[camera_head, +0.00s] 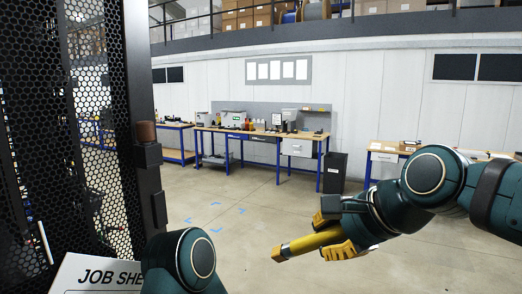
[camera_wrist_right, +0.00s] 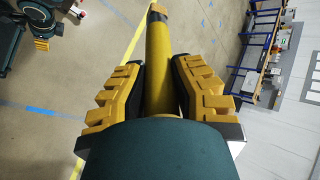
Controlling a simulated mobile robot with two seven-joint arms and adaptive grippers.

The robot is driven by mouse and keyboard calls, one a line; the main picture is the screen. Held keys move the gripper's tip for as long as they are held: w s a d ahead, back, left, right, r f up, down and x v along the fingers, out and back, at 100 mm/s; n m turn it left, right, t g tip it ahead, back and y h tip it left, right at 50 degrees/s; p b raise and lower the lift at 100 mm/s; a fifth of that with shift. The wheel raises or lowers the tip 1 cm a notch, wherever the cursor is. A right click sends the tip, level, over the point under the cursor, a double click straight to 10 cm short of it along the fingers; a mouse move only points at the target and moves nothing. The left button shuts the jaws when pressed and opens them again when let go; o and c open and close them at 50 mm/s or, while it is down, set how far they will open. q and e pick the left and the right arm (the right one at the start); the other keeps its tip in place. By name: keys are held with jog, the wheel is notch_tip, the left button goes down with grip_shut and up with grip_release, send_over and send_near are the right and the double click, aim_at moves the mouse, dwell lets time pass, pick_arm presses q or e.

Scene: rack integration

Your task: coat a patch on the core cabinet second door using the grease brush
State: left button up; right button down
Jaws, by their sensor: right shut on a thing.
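My right gripper (camera_head: 330,238) is shut on the yellow grease brush (camera_head: 304,243). It also shows in the right wrist view, with its two ridged yellow fingers on either side of the brush (camera_wrist_right: 160,70). The brush points left in the head view, and its end looks brownish. A black perforated cabinet door (camera_head: 115,120) stands at the left of the head view, well apart from the brush. I cannot tell which cabinet door it is. A ridged yellow part, which looks like my left gripper (camera_wrist_right: 42,44), shows small at the top left of the right wrist view; its jaws are unclear.
A white job sheet (camera_head: 95,277) is at the lower left. A brown cylinder (camera_head: 146,132) sits on a black bracket at the door's edge. Blue-framed workbenches (camera_head: 262,133) and a black bin (camera_head: 335,172) stand by the far wall. The floor (camera_head: 230,200) between is clear.

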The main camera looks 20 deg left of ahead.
jog(key=s+a+r+y+p, duration=0.1)
jog(key=s+a+r+y, duration=0.15)
jog(key=s+r, duration=0.5)
jog(key=s+a+r+y+p, duration=0.15)
jog(key=s+a+r, duration=0.3)
jog(key=r, duration=0.55)
jog(key=shift+n, duration=0.3)
jog(key=shift+a+f+p, duration=0.15)
jog(key=shift+a+p, duration=0.5)
jog(key=shift+a, duration=2.2)
jog(key=shift+a+p, duration=0.55)
jog(key=shift+a, duration=0.15)
jog(key=shift+w, duration=0.15)
jog(key=w, duration=0.2)
jog(key=w+p, duration=0.1)
jog(key=shift+w+d, duration=0.25)
jog(key=shift+w, duration=0.15)
jog(key=shift+s, duration=0.15)
